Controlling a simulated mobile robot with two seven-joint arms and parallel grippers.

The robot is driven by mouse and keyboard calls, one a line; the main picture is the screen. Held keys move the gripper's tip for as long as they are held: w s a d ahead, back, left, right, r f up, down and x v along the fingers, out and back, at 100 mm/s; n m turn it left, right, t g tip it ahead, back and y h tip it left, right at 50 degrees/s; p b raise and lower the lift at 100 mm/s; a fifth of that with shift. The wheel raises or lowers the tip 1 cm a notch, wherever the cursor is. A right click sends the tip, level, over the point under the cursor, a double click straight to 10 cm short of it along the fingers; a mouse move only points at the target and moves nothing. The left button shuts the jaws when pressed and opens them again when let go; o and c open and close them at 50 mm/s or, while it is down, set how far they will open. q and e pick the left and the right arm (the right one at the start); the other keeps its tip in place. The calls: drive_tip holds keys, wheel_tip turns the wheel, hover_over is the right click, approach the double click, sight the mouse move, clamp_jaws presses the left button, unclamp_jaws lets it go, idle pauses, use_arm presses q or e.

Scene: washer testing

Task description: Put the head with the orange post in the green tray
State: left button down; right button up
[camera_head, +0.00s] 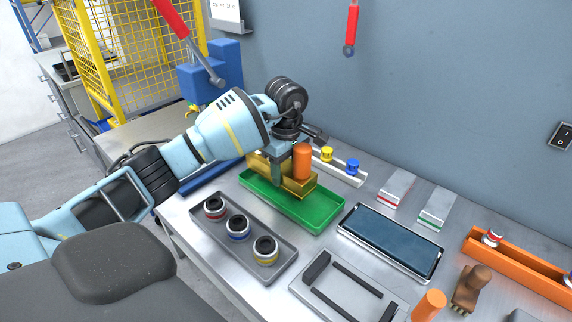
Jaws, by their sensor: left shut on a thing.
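The head is a brass-yellow block (270,175) with an upright orange post (302,162) at its right end. It is at the green tray (318,217), over the tray's back left part. I cannot tell whether it rests on the tray floor or hangs just above it. My left gripper (284,158) reaches in from the left and is shut on the head, behind the post. Its fingertips are partly hidden by the post and block. My right gripper is not in view.
A grey tray (216,228) with three ringed black parts lies in front of the green tray. A tablet (392,240) lies to the right. A white rack (345,176) with yellow and blue knobs stands behind. An orange bin (520,267) and an orange cylinder (429,305) are farther right.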

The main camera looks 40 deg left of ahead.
sight(286, 166)
use_arm(q)
drive_tip(key=shift+f, duration=1.35)
drive_tip(key=shift+f, duration=0.15)
drive_tip(key=c, duration=0.5)
unclamp_jaws()
drive_tip(key=shift+f, duration=0.1)
wheel_tip(286, 166, up, 12)
drive_tip(key=shift+r, duration=0.1)
